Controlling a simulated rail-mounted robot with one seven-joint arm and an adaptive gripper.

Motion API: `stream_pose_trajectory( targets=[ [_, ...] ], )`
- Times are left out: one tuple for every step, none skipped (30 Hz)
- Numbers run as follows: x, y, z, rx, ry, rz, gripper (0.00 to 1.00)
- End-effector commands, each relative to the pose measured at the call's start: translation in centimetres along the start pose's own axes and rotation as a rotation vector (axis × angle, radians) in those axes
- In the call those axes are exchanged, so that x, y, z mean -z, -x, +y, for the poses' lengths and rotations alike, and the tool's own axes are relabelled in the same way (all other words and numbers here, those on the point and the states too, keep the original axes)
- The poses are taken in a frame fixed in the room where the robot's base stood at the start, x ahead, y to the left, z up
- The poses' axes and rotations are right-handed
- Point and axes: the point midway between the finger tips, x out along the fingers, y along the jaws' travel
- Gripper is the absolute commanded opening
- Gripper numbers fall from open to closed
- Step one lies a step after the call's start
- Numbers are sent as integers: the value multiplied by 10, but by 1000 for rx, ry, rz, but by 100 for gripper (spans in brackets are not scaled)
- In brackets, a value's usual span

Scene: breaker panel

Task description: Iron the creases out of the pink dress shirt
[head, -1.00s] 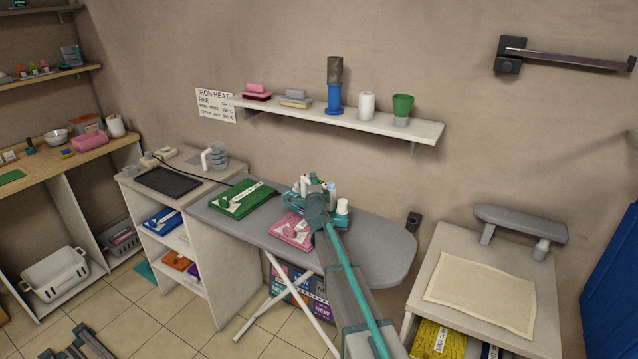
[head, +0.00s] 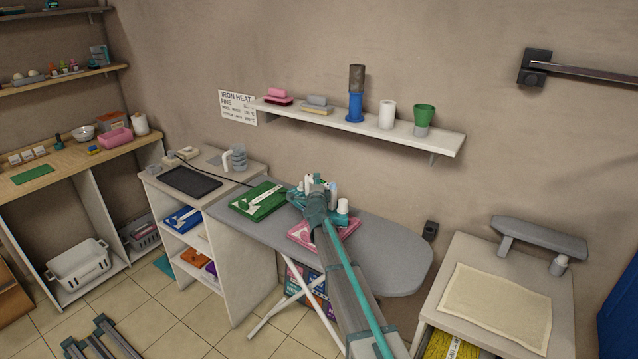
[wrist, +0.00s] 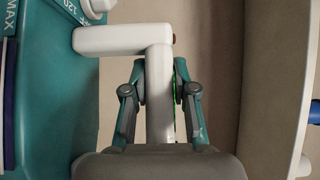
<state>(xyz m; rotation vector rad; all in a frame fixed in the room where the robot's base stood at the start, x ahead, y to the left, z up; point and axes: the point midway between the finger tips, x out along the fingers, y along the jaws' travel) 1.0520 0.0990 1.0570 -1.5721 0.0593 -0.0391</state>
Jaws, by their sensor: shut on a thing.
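The pink dress shirt (head: 347,230) lies folded on the grey ironing board (head: 385,262), partly hidden behind my arm. My gripper (head: 316,205) is over the board, between the pink shirt and a folded green shirt (head: 258,201). In the wrist view, my gripper (wrist: 159,75) is shut on the white handle of a teal iron (wrist: 55,100). The iron's teal body, with printed marks such as "MAX", fills the left of that view. In the head view, my gripper hides most of the iron, and I cannot tell whether it touches anything below.
A cord runs from the left cabinet (head: 160,190) towards the board. A wall shelf (head: 445,142) is above. The board's right end is clear. A cabinet with a cream cloth (head: 495,302) stands at right.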

Motion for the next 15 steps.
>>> stream_pose_trajectory(
  targets=[
    [0, 0, -2, 3, 1, 1, 0],
    [0, 0, -2, 3, 1, 1, 0],
    [0, 0, -2, 3, 1, 1, 0],
    [0, 0, -2, 3, 1, 1, 0],
    [0, 0, -2, 3, 1, 1, 0],
    [0, 0, -2, 3, 1, 1, 0],
    [1, 1, -2, 3, 1, 1, 0],
    [2, 1, -2, 3, 1, 1, 0],
    [3, 2, -2, 2, 1, 1, 0],
    [4, 4, -1, 2, 1, 1, 0],
    [6, 5, -1, 2, 1, 1, 0],
    [8, 7, -1, 2, 1, 1, 0],
    [10, 9, -1, 2, 1, 2, 0],
    [13, 11, 0, 3, 1, 2, 0],
    [16, 13, 0, 3, 1, 2, 0]
  ],
)
